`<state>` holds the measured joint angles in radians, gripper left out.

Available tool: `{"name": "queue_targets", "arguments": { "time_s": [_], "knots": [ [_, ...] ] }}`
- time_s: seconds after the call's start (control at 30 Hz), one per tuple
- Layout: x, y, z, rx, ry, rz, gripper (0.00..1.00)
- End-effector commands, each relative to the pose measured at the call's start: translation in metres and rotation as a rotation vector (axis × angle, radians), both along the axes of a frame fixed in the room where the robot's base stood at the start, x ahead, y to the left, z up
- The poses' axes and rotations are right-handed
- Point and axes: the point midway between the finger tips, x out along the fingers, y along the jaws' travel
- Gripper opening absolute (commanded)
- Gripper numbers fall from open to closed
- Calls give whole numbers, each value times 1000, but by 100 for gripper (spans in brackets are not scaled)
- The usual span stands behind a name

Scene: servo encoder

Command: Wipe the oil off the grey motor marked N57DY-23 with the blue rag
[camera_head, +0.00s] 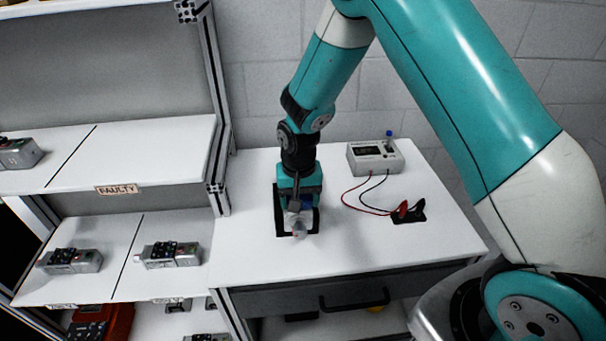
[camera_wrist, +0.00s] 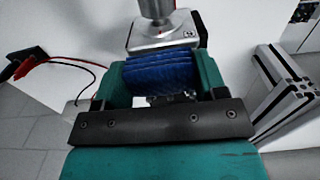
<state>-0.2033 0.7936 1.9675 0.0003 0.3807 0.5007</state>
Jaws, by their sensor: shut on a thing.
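My gripper (camera_head: 300,198) is lowered over the white worktop, and in the wrist view its two teal fingers (camera_wrist: 161,76) are closed on a folded blue rag (camera_wrist: 161,73). A grey motor with a square flange (camera_wrist: 163,33) and a round shaft lies just beyond the rag. In the head view the motor (camera_head: 299,228) shows partly under my gripper, on a black pad (camera_head: 280,212). The rag is at or very near the motor; I cannot tell whether they touch. No marking or oil on the motor can be made out.
A white meter box (camera_head: 375,157) with red and black leads stands at the back right. The lead clips rest on a black piece (camera_head: 409,214). Shelves on the left hold several grey motors, one shelf labelled FAULTY (camera_head: 119,189). A drawer (camera_head: 340,296) is under the worktop.

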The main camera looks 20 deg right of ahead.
Motion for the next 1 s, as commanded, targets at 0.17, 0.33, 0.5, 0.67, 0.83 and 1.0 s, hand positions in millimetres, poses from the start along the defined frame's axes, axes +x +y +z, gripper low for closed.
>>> {"name": "queue_targets", "arguments": {
  "time_s": [0.17, 0.33, 0.5, 0.67, 0.83, 1.0],
  "knots": [
    [2, 7, -1, 0, -2, -10, 39],
    [1, 14, -4, -1, 1, -17, 39],
    [1, 8, -4, 0, 2, -11, 39],
    [0, 0, -3, -1, 1, -2, 39],
    [-1, -9, -3, -1, 1, 6, 39],
    [-1, -8, 27, 0, 0, 8, 39]
  ]
}}
